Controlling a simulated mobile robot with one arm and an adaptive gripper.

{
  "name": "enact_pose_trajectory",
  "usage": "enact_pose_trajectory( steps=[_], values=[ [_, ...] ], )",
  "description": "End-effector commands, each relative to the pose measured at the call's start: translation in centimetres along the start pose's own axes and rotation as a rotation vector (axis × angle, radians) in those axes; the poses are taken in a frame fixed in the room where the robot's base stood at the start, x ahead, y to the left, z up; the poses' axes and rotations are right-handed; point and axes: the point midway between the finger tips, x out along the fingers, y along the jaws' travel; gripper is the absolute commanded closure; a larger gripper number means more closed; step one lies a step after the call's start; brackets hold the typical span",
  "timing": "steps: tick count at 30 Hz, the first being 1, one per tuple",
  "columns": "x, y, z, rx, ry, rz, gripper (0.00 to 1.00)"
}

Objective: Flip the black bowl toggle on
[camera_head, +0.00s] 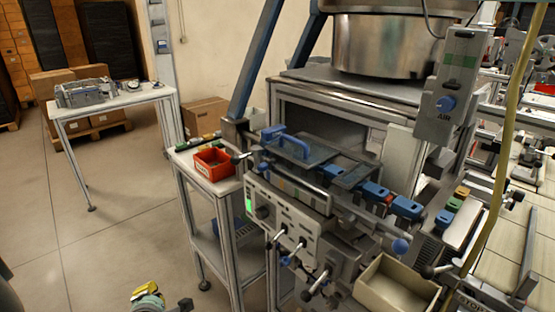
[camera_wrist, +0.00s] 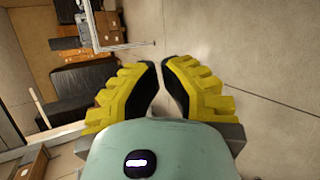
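The control panel (camera_head: 290,220) on the front of the feeder machine carries several knobs and levers with dark ends. I cannot tell which one is the black bowl toggle, nor its position. A large metal bowl (camera_head: 375,45) sits on top of the machine. My gripper (camera_head: 148,293), with yellow fingers, is low at the bottom edge in the head view, left of the panel and apart from it. In the wrist view my gripper (camera_wrist: 161,72) points over bare floor. Its dark pads have a narrow gap between the tips and hold nothing.
A white side table (camera_head: 215,187) with a red bin (camera_head: 213,164) stands left of the panel. A beige tray (camera_head: 394,287) sticks out at the lower right. A grey box (camera_head: 447,100) marked AIR hangs at the upper right. The floor (camera_head: 90,235) at left is clear.

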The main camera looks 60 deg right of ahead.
Motion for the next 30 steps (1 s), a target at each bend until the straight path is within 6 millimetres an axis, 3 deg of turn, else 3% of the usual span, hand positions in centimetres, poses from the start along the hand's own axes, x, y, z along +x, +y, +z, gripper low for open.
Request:
enact_pose_trajectory(
  steps=[1, 4, 9, 15, 21, 30],
  values=[
    [1.4, -2.1, 1.1, -0.039, -0.065, 0.006, 1.00],
    [2.6, -3.5, 4.3, -0.115, -0.208, 0.021, 1.00],
    [3.5, -5.0, 9.3, -0.231, -0.454, 0.063, 1.00],
    [3.0, -5.7, 14.4, -0.343, -0.749, 0.138, 1.00],
    [1.0, -5.5, 17.6, -0.416, -1.017, 0.230, 1.00],
    [-1.6, -4.8, 19.3, -0.454, -1.225, 0.313, 1.00]
  ],
)
